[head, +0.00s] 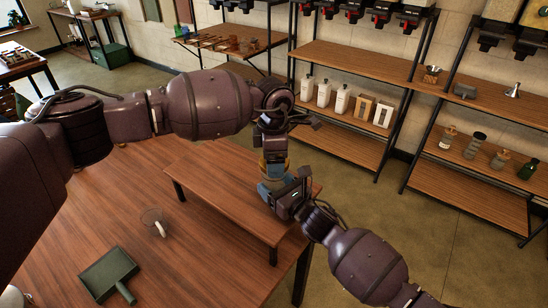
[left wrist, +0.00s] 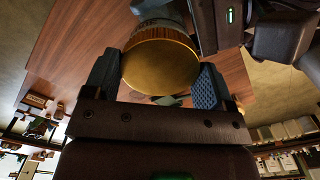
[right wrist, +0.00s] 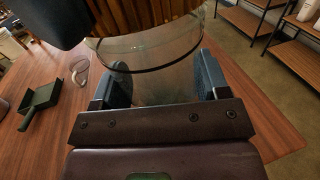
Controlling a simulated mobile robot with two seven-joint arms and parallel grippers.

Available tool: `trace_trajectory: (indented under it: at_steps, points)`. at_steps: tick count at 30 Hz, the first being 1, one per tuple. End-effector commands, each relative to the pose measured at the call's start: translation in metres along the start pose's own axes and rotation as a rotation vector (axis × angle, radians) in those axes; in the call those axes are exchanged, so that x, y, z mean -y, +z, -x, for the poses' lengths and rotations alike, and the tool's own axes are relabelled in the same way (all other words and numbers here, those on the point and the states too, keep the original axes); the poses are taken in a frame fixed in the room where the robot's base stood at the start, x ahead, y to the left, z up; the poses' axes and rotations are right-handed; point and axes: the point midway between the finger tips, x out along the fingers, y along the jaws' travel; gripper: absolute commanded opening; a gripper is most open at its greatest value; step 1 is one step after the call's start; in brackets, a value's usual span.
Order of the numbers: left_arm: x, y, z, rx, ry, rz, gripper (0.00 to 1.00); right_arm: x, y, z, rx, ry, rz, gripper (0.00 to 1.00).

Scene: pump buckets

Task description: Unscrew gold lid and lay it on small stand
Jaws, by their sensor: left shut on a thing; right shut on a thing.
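The gold lid (left wrist: 160,65) shows as a round disc between the fingers of my left gripper (left wrist: 158,85) in the left wrist view. The lid's ribbed side (right wrist: 140,18) is at the top of the right wrist view, above the clear glass jar (right wrist: 150,50). My right gripper (right wrist: 160,85) is shut around the jar's glass body. In the head view, my left gripper (head: 272,155) is directly above my right gripper (head: 270,187), and the jar between them is mostly hidden. They are over the right end of the low wooden stand (head: 215,185). Whether lid and jar still touch is unclear.
A green dustpan (head: 108,272) and a small clear item with a white part (head: 158,226) lie on the wooden table (head: 205,265). The left part of the stand is bare. Shelves with white bottles (head: 323,93) stand beyond the table.

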Motion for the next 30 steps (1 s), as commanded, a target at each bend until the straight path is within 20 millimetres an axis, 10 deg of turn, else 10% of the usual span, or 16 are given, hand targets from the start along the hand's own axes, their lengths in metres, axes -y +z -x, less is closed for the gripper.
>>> trace_trajectory:
  at_steps: [30]
  points:
    - [0.0009,0.0007,0.0007,-0.001,0.004,1.440,0.49,0.0012,-0.0011,0.0004,-0.003,-0.003,0.000,0.02]
